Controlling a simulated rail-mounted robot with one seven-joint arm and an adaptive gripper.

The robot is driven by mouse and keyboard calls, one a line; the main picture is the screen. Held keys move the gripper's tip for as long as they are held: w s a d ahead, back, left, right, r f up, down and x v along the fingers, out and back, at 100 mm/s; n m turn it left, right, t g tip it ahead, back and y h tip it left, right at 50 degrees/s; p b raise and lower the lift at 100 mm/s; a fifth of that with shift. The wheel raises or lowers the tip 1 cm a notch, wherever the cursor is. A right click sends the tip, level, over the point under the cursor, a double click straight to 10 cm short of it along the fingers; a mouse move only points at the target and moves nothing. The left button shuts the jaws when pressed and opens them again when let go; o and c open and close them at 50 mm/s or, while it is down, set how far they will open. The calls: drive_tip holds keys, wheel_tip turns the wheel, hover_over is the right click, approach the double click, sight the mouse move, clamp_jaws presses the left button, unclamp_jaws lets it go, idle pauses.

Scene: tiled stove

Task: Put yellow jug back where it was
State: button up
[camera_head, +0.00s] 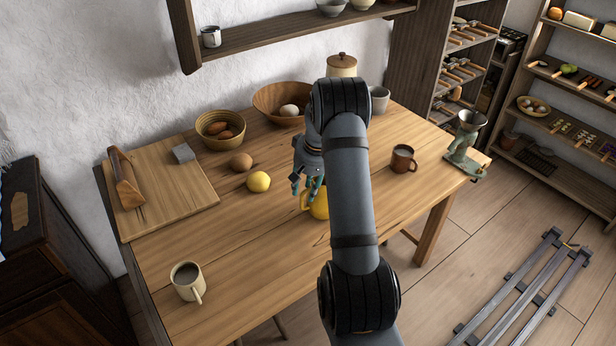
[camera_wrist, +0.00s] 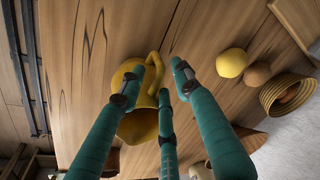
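The yellow jug (camera_head: 318,206) is on the wooden table, mostly hidden behind my arm in the head view. In the wrist view the jug (camera_wrist: 137,128) shows its body and a looped handle near the fingertips. My gripper (camera_head: 307,187) is at the jug's handle side. In the wrist view its teal fingers (camera_wrist: 166,70) stand apart, with a gap between their tips. One finger overlaps the jug and handle; another is on the far side of the handle. I see no clear grip on the handle.
A lemon (camera_head: 258,181), a brown round item (camera_head: 241,162) and a bowl (camera_head: 220,130) are left of the gripper. A brown mug (camera_head: 403,159) and a grinder (camera_head: 466,143) stand right. A cream mug (camera_head: 187,281) is front left. The front-middle tabletop is clear.

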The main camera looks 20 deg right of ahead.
drive_tip(key=v, duration=1)
drive_tip(key=shift+s+b, duration=0.15)
drive_tip(key=shift+b, duration=0.15)
